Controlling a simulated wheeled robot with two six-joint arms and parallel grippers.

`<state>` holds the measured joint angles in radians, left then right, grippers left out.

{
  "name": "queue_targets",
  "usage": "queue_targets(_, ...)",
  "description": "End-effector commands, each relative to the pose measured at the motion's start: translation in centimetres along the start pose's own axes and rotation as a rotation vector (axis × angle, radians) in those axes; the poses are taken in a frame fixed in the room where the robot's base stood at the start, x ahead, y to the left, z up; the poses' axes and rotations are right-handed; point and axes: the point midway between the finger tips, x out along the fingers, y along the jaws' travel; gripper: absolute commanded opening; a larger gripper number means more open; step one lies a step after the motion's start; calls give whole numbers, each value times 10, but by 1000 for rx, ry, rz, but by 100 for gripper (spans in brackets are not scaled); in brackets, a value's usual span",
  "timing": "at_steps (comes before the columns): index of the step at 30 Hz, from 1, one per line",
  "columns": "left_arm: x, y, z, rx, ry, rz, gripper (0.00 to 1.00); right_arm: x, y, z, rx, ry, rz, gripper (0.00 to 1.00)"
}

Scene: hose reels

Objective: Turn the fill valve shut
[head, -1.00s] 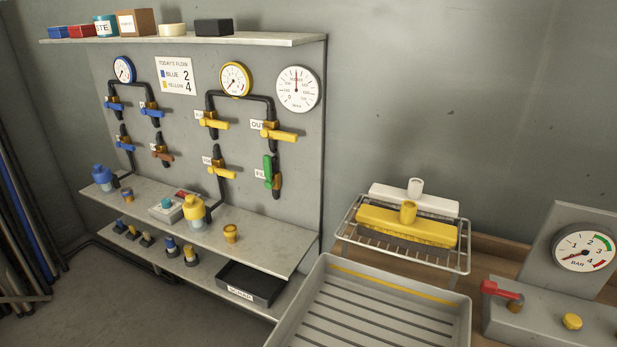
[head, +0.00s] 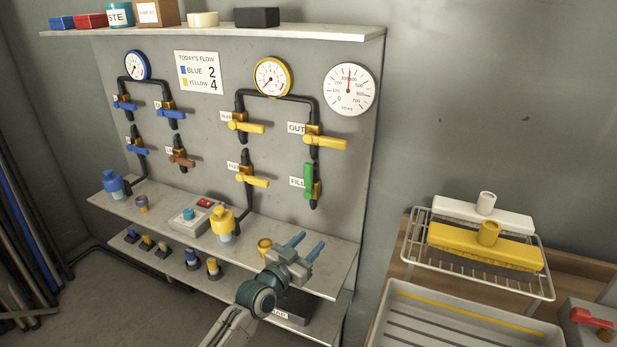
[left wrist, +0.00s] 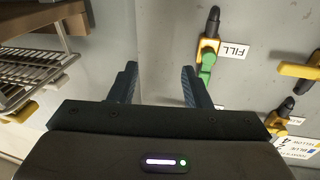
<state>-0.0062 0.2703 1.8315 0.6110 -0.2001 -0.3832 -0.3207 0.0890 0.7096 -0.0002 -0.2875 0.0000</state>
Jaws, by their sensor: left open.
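The fill valve (head: 309,182) is on the panel beside a "FILL" label. Its green handle is upright, in line with the black pipe. It also shows in the left wrist view (left wrist: 207,62), at the upper middle right, beyond the fingers. My left gripper (head: 307,246) is open and empty, below the valve and apart from it, in front of the upper shelf. Its two fingers also show in the left wrist view (left wrist: 158,88) with nothing between them. My right gripper is not in view.
Yellow-handled valves sit above (head: 325,142) and left (head: 255,181) of the fill valve. A yellow-topped bottle (head: 222,222) and a small yellow cup (head: 264,247) stand on the shelf (head: 335,262). A rack with brushes (head: 480,255) and a grey tray (head: 450,320) are at right.

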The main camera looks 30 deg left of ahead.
Motion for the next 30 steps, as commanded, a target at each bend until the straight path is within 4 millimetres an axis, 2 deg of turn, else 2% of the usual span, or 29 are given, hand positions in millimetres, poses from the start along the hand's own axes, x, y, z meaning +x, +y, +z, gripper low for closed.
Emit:
queue_targets(3,21,-27,-26,-4,128,-62,44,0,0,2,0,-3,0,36)
queue_targets(10,42,-72,-61,-15,307,-181,44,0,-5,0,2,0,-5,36)
queue_targets(17,60,-83,-71,-18,336,-202,44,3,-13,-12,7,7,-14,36)
queue_targets(24,101,-91,-83,-17,335,-201,44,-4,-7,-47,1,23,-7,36)
queue_targets(30,127,-96,-92,-17,333,-200,44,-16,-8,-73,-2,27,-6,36)
